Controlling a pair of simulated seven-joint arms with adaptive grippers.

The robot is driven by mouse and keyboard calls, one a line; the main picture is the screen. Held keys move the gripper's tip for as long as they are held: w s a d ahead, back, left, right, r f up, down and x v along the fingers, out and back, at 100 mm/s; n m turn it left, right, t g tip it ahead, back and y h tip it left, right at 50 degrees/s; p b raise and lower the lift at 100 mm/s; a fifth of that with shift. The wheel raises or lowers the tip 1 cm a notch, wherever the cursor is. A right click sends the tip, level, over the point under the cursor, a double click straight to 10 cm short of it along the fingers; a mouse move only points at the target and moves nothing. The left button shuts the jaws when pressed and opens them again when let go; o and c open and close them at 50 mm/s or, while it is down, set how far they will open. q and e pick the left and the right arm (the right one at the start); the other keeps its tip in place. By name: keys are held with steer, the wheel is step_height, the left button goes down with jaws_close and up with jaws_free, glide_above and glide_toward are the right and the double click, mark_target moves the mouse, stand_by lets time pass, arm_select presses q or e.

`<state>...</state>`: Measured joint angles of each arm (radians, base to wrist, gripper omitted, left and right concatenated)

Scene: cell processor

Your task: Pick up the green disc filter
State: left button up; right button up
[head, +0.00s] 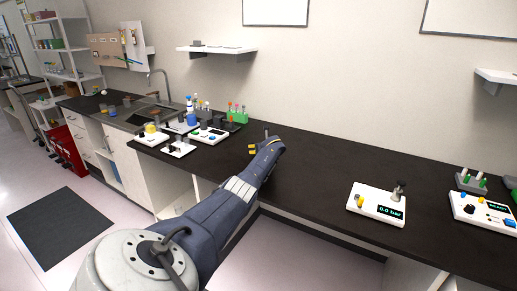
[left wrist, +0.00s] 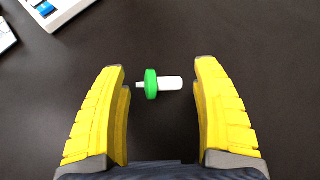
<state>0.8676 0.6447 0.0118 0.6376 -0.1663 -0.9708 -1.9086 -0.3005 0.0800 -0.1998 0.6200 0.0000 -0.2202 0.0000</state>
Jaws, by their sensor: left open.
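The green disc filter (left wrist: 151,84) lies on the dark bench top in the left wrist view, with a white stub on its left and a wider white end on its right. My left gripper (left wrist: 162,75) is open, its two yellow fingers on either side of the filter and apart from it. In the head view my left gripper (head: 257,148) is over the dark bench; the filter cannot be made out there. My right gripper is not in view.
The dark bench (head: 330,165) is clear around the left gripper. A white device with a 0.0 bar display (head: 377,204) stands to the right. White devices (head: 209,134) and a green rack (head: 237,117) stand to the left. A shelf (head: 216,49) hangs above.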

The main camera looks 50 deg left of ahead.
arm_select(q)
steer(key=shift+w+a+f, duration=0.1)
steer(key=shift+a, duration=0.1)
stand_by(0.3)
jaws_close()
stand_by(0.3)
